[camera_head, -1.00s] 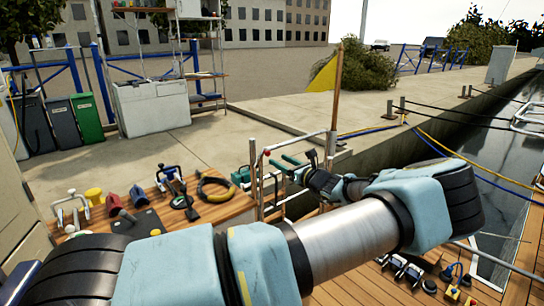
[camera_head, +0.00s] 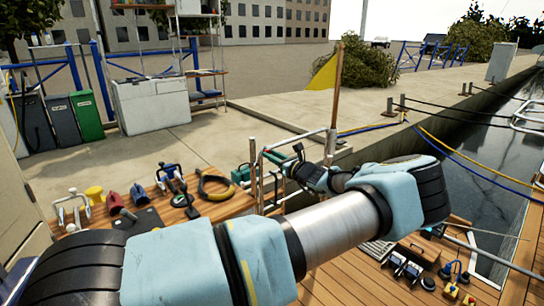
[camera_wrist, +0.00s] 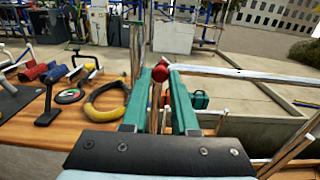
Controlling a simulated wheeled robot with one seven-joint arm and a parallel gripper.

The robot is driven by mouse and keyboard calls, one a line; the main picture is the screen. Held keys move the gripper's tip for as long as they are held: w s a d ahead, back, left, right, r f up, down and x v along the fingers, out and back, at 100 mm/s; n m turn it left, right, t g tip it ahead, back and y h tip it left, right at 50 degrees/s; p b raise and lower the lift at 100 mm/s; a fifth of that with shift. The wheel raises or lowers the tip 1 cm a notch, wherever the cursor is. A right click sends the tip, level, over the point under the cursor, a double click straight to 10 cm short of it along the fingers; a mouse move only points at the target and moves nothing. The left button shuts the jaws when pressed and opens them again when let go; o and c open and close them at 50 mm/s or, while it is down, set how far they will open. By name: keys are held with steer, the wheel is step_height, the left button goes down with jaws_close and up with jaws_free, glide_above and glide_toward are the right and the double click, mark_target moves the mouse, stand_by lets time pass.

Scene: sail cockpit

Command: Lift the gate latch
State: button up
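The gate (camera_head: 333,150) is a metal tube frame at the edge of the wooden deck. A red ball knob, which looks like the latch's handle, shows in the wrist view (camera_wrist: 160,74); it appears between the tips of my gripper's two green fingers. My gripper (camera_wrist: 160,70) is open, with a gap visible on each side of the knob; I cannot tell whether the fingers reach around it or stop short. In the head view my gripper (camera_head: 274,158) is at the gate's top left corner, its wrist partly hiding the gate. The rest of the latch is hidden.
A yellow flag (camera_head: 323,76) stands on a pole behind the gate. Water lies right.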

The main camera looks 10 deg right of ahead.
jaws_close()
stand_by(0.9)
